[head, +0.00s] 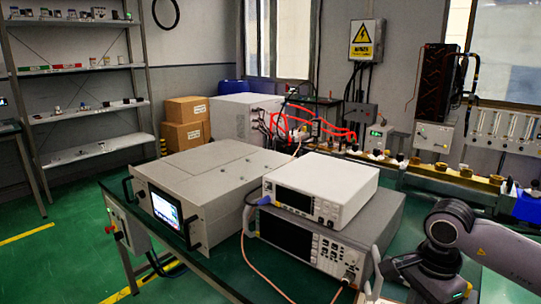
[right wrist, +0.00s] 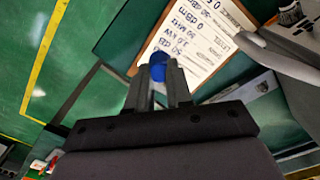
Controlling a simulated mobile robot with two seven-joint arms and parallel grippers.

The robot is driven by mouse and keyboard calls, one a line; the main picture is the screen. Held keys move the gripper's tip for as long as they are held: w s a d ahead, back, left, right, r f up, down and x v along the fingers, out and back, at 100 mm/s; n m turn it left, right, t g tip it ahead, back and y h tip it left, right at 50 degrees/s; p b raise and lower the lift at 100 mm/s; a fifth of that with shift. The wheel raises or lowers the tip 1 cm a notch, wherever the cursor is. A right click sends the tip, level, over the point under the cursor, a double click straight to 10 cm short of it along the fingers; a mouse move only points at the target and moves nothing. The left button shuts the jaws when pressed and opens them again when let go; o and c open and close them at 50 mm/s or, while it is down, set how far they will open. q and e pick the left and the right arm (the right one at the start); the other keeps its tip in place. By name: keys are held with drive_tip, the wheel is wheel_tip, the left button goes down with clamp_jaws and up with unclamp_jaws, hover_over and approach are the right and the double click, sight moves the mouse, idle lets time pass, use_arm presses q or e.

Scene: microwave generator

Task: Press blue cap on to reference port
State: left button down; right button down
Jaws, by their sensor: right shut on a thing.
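The blue cap (right wrist: 150,68) is between the fingertips of my right gripper (right wrist: 160,76) in the right wrist view, and the gripper is shut on it. In the head view my right arm comes in at the lower right, in front of the stacked instruments, and the cap cannot be made out there. A white instrument (head: 320,190) sits on a wider grey instrument (head: 330,235), with small knobs and connectors on their fronts. I cannot tell which connector is the reference port. My left gripper is not in view.
A large grey box with a lit screen (head: 165,208) stands left of the instruments on the green table. A cable with a blue-purple plug (head: 263,200) joins the white instrument's front. A clipboard with handwritten paper (right wrist: 195,40) lies beyond my right fingertips. Shelves (head: 85,65) stand at the back left.

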drive_tip(key=s+a+r+n, duration=0.1)
drive_tip(key=s+a+n, duration=0.3)
drive_tip(key=n, duration=1)
drive_tip(key=shift+a+r+n+p, duration=0.15)
drive_tip(key=shift+a+n+p, duration=0.2)
drive_tip(key=shift+a, duration=0.75)
drive_tip(key=s+a+r+n, duration=0.2)
drive_tip(key=a+r+n, duration=0.6)
drive_tip(key=a, duration=0.6)
drive_tip(key=shift+a+r, duration=0.35)
drive_tip(key=shift+r, duration=0.25)
drive_tip(key=w+a+f+n, duration=0.1)
drive_tip(key=a+f+n, duration=0.3)
drive_tip(key=shift+w+a+f+n, duration=0.2)
drive_tip(key=shift+w+f+n, duration=0.15)
drive_tip(key=shift+r, duration=0.1)
